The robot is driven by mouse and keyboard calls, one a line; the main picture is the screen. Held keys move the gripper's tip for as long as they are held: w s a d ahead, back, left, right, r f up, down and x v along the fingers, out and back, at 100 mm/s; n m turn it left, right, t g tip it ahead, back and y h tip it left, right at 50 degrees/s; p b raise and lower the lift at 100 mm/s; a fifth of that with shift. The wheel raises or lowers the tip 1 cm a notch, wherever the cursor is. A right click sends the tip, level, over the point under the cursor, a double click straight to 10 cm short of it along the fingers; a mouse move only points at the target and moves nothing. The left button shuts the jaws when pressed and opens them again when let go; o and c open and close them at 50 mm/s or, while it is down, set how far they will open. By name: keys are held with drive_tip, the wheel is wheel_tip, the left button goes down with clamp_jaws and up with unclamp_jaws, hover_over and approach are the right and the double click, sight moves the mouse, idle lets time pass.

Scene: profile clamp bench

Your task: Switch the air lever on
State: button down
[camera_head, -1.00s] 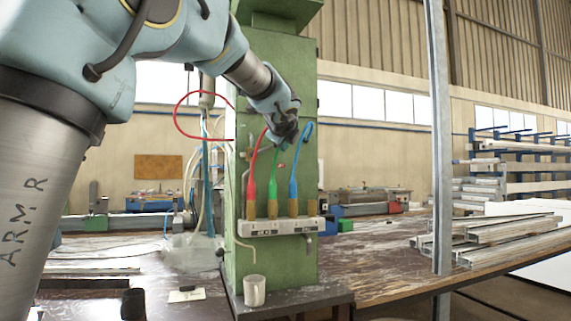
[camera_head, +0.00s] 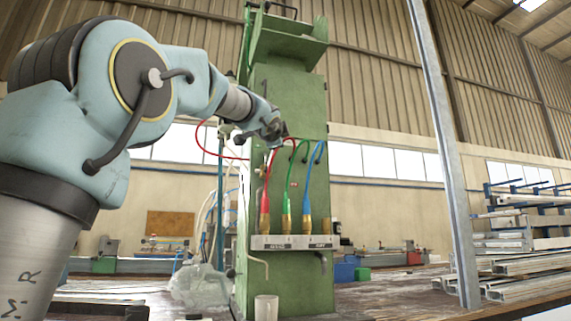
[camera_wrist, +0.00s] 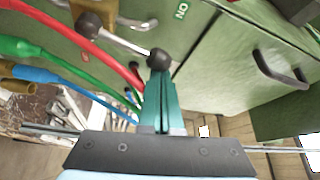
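The air lever (camera_wrist: 125,41) is a metal rod with a black ball knob on the green column. It shows in the wrist view, close to a green "ON" label (camera_wrist: 181,11). My gripper (camera_wrist: 160,74) has its teal fingers together, with the tips at the knob; they seem to touch it, but I see no clear grasp around it. In the head view my gripper (camera_head: 276,132) is at the upper front of the green column (camera_head: 290,105), above the hoses. The lever cannot be made out there.
A black handle (camera_wrist: 275,72) is on the column. A grey post (camera_head: 445,150) stands to the right.

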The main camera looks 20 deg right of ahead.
drive_tip(key=shift+w+a+r+n+t+b, duration=0.15)
drive_tip(key=shift+a+n+t+b, duration=0.55)
drive_tip(key=shift+n+b, duration=0.8)
drive_tip(key=shift+a, duration=0.15)
drive_tip(key=shift+r, duration=0.15)
